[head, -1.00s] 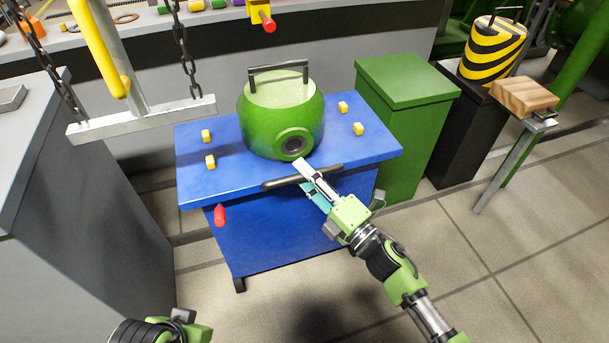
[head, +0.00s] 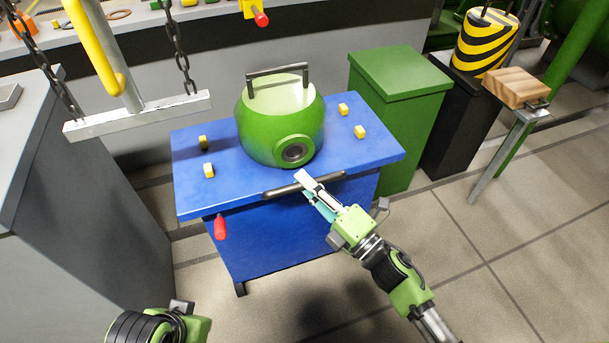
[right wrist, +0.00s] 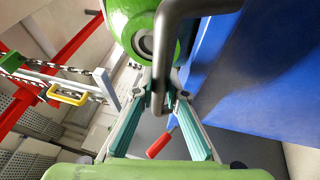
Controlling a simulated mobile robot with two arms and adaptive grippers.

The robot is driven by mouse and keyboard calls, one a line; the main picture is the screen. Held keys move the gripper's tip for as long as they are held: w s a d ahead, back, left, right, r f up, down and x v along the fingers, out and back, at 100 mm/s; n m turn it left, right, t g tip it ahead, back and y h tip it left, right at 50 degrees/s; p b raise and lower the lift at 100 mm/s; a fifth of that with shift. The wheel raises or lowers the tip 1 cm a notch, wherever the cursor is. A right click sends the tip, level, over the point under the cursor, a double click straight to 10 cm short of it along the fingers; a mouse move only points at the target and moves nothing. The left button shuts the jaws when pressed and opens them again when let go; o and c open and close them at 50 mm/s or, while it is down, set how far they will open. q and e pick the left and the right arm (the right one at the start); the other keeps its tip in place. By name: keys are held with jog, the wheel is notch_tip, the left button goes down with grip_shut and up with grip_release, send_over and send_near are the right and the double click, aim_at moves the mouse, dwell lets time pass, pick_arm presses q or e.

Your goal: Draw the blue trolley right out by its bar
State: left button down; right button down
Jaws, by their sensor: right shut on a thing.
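The blue trolley (head: 235,240) stands in the middle of the head view, carrying a round green casing (head: 262,125) with a dark handle and several small yellow blocks. Its dark bar (head: 280,192) runs along the near edge of its top. My right gripper (head: 306,185) is shut on the bar near its middle. In the right wrist view the bar (right wrist: 166,45) passes between the fingers (right wrist: 160,95). A red knob (head: 220,227) sticks out at the trolley's front left. My left gripper (head: 183,309) shows only partly at the bottom left, so its jaws cannot be judged.
A grey cabinet (head: 75,240) stands close on the left. A green cabinet (head: 402,80) stands right of the trolley, with a black stand (head: 455,125) beyond. A beam (head: 137,116) hangs on chains at upper left. The floor (head: 500,270) in front and right is clear.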

jog(key=shift+w, duration=0.3)
jog(key=c, duration=2)
grip_release()
jog(key=shift+w+a, duration=0.15)
jog(key=v, duration=1.2)
